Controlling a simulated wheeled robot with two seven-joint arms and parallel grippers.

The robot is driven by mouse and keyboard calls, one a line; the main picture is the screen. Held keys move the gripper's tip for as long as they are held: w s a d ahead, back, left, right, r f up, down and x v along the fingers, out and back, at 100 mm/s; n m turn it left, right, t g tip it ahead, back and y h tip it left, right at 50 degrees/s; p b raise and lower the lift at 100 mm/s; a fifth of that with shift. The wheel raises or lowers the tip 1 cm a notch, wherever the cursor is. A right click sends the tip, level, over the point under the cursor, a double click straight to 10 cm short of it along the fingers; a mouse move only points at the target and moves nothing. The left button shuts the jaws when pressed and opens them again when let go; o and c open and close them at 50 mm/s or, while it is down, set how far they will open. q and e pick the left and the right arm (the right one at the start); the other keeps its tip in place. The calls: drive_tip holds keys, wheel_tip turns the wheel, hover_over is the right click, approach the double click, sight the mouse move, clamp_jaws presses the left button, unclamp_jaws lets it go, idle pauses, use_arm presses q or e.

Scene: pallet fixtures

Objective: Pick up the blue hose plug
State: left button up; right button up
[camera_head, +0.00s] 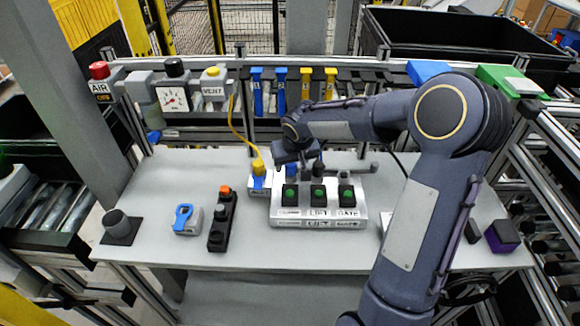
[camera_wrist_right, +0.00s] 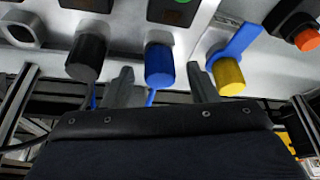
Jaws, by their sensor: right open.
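The blue hose plug (camera_wrist_right: 159,65) is a short blue cylinder in the right wrist view. It sits in a row on the pale fixture between a black plug (camera_wrist_right: 86,57) and a yellow plug (camera_wrist_right: 228,76). My right gripper (camera_wrist_right: 161,72) is open, with one finger on each side of the blue plug and a visible gap on both sides. In the head view my right gripper (camera_head: 298,158) is above the back of the switch box, and the blue plug (camera_head: 291,171) is mostly hidden beneath it. My left gripper is not in view.
A switch box (camera_head: 318,217) with green buttons stands in front of the plugs. A yellow hose (camera_head: 236,125) runs to the yellow plug on the left. A black switch strip (camera_head: 221,222) and a blue-handled padlock-like piece (camera_head: 186,219) lie further left.

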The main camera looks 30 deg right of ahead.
drive_tip(key=shift+w+f, duration=0.15)
drive_tip(key=shift+f, duration=0.2)
drive_tip(key=shift+c, duration=0.3)
drive_tip(key=c, duration=1)
